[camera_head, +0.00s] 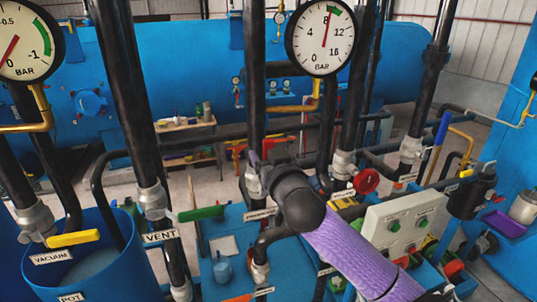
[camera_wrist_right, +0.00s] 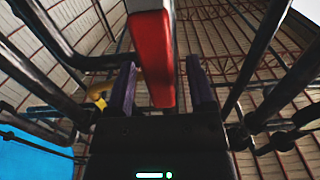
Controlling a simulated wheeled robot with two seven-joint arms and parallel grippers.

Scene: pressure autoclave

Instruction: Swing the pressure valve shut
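My right arm reaches in from the lower right in the camera_head view, and its dark gripper (camera_head: 268,160) is at the middle pipe, beside a grey valve body (camera_head: 254,181). In the right wrist view two purple fingers (camera_wrist_right: 160,65) stand apart, with a red lever handle (camera_wrist_right: 152,60) between them. Gaps show on both sides of the handle, so the fingers are around it but not clamped. The handle's far end is whitish. In the camera_head view my gripper mostly hides this handle, and the label plate (camera_head: 260,214) below is unreadable. My left gripper is out of view.
A green VENT lever (camera_head: 201,213) and a yellow VACUUM lever (camera_head: 74,239) are to the left. A red handwheel (camera_head: 366,181), a blue lever (camera_head: 441,131) and a control box (camera_head: 400,226) are to the right. The right gauge (camera_head: 323,36) reads about 8. Vertical pipes crowd the space.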

